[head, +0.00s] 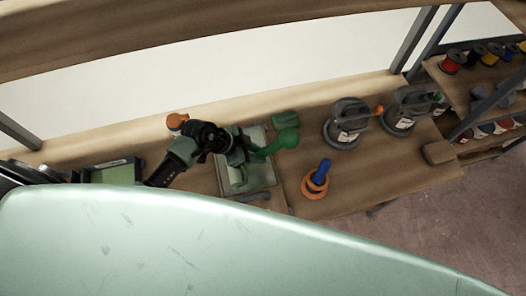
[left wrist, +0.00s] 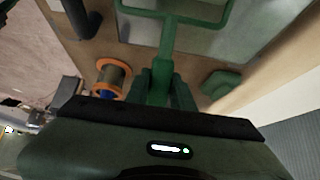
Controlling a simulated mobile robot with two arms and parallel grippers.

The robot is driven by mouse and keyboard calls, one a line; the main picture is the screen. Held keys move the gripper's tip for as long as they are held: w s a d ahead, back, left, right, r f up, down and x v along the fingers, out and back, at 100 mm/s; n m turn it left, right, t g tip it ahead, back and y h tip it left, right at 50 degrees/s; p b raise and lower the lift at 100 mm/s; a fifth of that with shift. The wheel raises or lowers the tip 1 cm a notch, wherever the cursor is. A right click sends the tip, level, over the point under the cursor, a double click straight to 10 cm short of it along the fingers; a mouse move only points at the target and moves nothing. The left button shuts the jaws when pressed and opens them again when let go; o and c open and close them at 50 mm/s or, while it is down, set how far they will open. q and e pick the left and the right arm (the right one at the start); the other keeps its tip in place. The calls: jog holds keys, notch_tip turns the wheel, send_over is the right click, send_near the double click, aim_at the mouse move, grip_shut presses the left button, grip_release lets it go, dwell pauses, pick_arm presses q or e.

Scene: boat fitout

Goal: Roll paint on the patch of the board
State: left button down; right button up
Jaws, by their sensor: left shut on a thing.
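My left gripper (head: 246,151) is shut on the green handle of a paint roller (left wrist: 165,58), whose wire-like frame widens toward the top of the left wrist view. In the head view, the roller's rounded green end (head: 288,138) sticks out to the right of the gripper. Below the gripper lies a flat grey-green panel (head: 262,172), which also shows behind the roller frame in the left wrist view (left wrist: 200,38). I cannot tell whether it is the board or a tray, nor whether the roller touches it. No separate patch can be made out. My right gripper is out of view.
An orange ring with a blue cylinder (head: 315,184) stands right of the panel. A green lump (head: 285,119) and an orange item (head: 177,121) lie behind. Two dark canisters (head: 347,122) stand right. A dark-framed green item (head: 114,173) is left. A large pale hull (head: 200,240) fills the foreground.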

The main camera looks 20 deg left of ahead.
pick_arm(q)
jog(key=shift+s+a, duration=0.4)
jog(key=shift+a, duration=0.3)
jog(key=shift+s+a, duration=0.4)
jog(key=shift+a, duration=0.25)
jog(key=shift+r, duration=0.1)
jog(key=shift+d, duration=0.1)
jog(key=shift+w+r, duration=0.1)
jog(key=shift+r, duration=0.1)
notch_tip(320, 180, up, 8)
jog(key=shift+f, duration=0.2)
notch_tip(320, 180, up, 8)
jog(key=a+n+b, duration=0.1)
jog(key=a+b, duration=0.1)
jog(key=b, duration=1.2)
jog(key=shift+s+a, duration=0.25)
jog(key=shift+s, duration=0.15)
